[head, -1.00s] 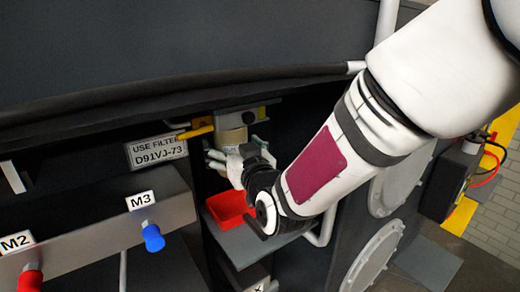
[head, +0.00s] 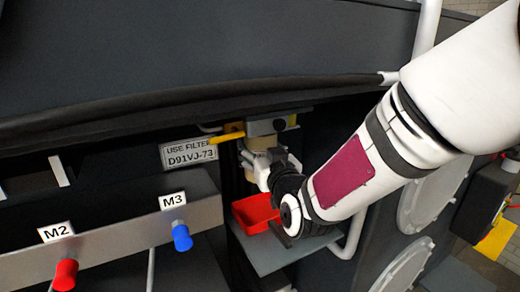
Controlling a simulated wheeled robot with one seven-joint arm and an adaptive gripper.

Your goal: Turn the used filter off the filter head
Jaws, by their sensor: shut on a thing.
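The used filter (head: 262,143) is a beige cylinder directly under the grey filter head (head: 268,127), in the recess at the middle of the head view. I see no gap between filter and head. My gripper (head: 262,170) reaches in from the right and is shut on the filter. Its fingers and wrist hide the filter's lower part. A yellow lever (head: 227,137) sticks out to the left of the filter head. A label (head: 188,152) reading "USE FILTER D91VJ-73" is on the panel to the left.
A red tray (head: 253,215) sits on a grey shelf (head: 268,254) below the gripper. A dark hose runs above the recess. A pale rail stands right of the shelf.

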